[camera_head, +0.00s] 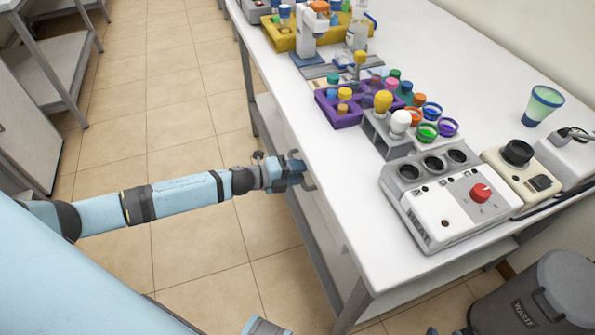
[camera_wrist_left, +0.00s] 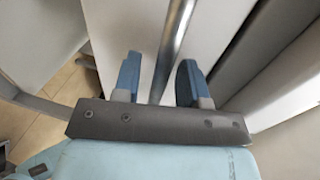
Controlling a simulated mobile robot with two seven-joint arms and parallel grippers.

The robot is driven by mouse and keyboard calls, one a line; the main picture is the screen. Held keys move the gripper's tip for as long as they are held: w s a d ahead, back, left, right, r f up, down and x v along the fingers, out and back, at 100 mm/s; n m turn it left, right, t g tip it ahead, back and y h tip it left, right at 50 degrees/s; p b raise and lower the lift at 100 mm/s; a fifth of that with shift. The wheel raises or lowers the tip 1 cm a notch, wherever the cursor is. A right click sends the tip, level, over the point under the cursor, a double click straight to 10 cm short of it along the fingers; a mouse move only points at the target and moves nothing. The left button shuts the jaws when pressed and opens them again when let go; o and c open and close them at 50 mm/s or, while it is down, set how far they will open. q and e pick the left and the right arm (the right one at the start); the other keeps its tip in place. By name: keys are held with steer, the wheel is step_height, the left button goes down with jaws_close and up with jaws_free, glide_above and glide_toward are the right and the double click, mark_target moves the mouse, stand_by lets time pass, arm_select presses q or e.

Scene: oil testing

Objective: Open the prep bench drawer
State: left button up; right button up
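The prep bench (camera_head: 345,200) has a white top and runs along the right side of the head view. My left gripper (camera_head: 298,172) is at its near long edge, just below the top. In the left wrist view, its two blue fingers (camera_wrist_left: 158,82) are apart, with a grey metal bar handle (camera_wrist_left: 176,40) running between them. I see no clear contact between fingers and bar. A white panel (camera_wrist_left: 122,28) lies beside the bar. The drawer front is mostly hidden under the top in the head view, so I cannot tell how far it is open. My right gripper is not in view.
A white device with a red knob (camera_head: 481,192), a purple rack (camera_head: 335,105) and a yellow tray (camera_head: 280,37) stand on the bench. A grey waste bin (camera_head: 540,295) is at the lower right. The tiled floor (camera_head: 190,120) left of the bench is clear.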

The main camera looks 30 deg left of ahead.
arm_select(q)
jaws_close()
steer(key=f+p+v, duration=0.2)
steer(key=v, duration=1)
steer(key=f+p+v, duration=0.2)
steer(key=f+v, duration=0.1)
steer(key=v, duration=1)
steer(key=shift+s+a+p, duration=0.35)
steer(key=shift+p, duration=0.05)
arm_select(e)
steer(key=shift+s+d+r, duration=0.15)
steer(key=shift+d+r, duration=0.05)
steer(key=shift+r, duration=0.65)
arm_select(q)
steer(key=shift+o, duration=0.2)
jaws_free()
steer(key=shift+f, duration=0.1)
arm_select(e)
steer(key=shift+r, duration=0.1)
